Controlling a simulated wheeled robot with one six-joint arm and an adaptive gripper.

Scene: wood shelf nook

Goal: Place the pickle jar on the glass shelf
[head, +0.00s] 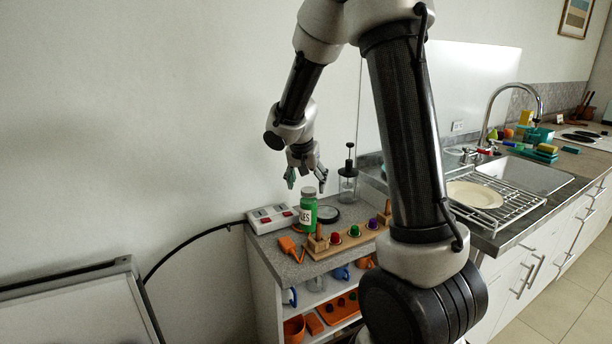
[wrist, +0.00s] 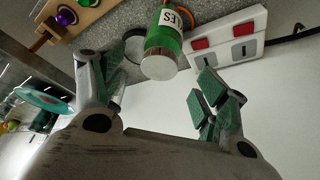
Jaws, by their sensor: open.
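The pickle jar (head: 308,208) is green with a pale lid and a white label. It stands upright on the grey top of a small shelf unit (head: 290,262). My gripper (head: 307,180) is open and empty, just above the jar in the head view. In the wrist view the jar (wrist: 163,45) shows beyond the gap between the fingers (wrist: 160,95), with its lid toward me. The fingers do not touch it. I cannot tell which surface is the glass shelf; the unit has lower levels under its top.
A white switch box (head: 272,218) is left of the jar. A wooden board with coloured knobs (head: 345,240) lies in front to the right. A glass press jar (head: 348,182) stands behind. Mugs and orange items fill the lower shelves. A sink counter with a dish rack (head: 500,205) is at right.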

